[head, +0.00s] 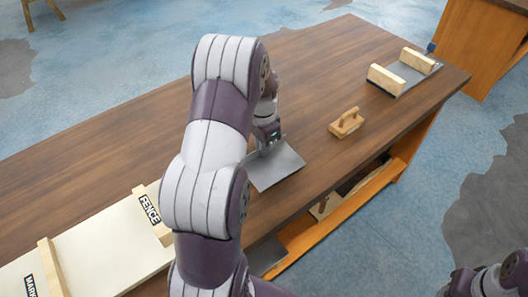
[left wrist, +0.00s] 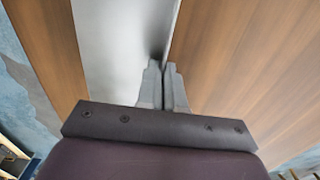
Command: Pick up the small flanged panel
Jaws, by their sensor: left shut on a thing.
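The small flanged panel (head: 276,166) is a flat grey metal sheet on the brown wooden table, near its front edge in the head view. My left gripper (head: 266,143) is at the panel's far edge, its fingers partly hidden by my wrist. In the left wrist view the fingers (left wrist: 162,72) are close together at the right edge of the grey panel (left wrist: 118,45), shut on that edge. Whether the panel is clear of the table cannot be told. My right arm shows at the bottom right corner of the head view; its fingers are not clearly visible.
A grey plate with two wooden bars (head: 404,72) lies at the far right. A pale board (head: 95,235) with bars labelled "FENCE" and "MARK" lies at the left. The table's back middle is clear.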

